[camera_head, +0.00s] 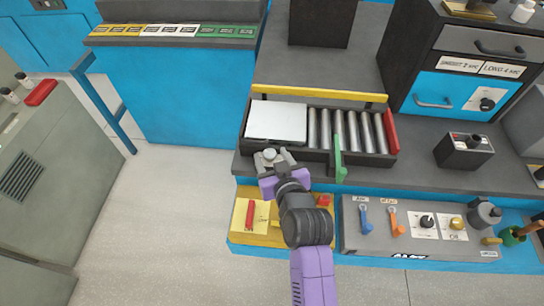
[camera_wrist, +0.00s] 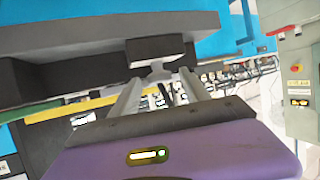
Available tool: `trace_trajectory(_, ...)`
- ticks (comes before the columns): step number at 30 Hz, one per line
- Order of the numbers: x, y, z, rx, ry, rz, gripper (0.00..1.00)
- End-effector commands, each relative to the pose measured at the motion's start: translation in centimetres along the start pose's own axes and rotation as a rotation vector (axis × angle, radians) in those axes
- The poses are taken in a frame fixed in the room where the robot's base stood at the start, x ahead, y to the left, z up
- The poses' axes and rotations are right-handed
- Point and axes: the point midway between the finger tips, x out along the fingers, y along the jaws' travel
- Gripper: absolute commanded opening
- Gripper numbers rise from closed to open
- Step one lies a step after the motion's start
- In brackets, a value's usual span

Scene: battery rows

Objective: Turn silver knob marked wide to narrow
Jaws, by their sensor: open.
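My gripper (camera_head: 272,161) is at the front left edge of the roller tray, below the white plate (camera_head: 276,121). A small silver knob (camera_head: 269,154) shows at its fingertips. In the wrist view my gripper (camera_wrist: 160,84) has its two grey fingers apart, with a gap between them. The silver knob (camera_wrist: 160,71) sits under a dark block (camera_wrist: 155,50), in line with the gap. I cannot tell whether the fingers touch it. No wide or narrow marking is readable.
A green lever (camera_head: 338,160) stands up at the tray's front, right of my gripper. The tray (camera_head: 318,154) has metal rollers and a red right end (camera_head: 391,132). Below are a yellow panel (camera_head: 243,225) and a grey control panel (camera_head: 375,240). Open floor lies left.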

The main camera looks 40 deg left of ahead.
Motion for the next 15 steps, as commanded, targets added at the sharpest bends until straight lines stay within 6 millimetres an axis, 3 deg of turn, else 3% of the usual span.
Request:
trace_trajectory(8,0.09,0.01,0.04,0.000,0.000,0.000,0.52)
trace_trajectory(15,0.07,0.01,0.04,0.000,0.000,0.000,0.05)
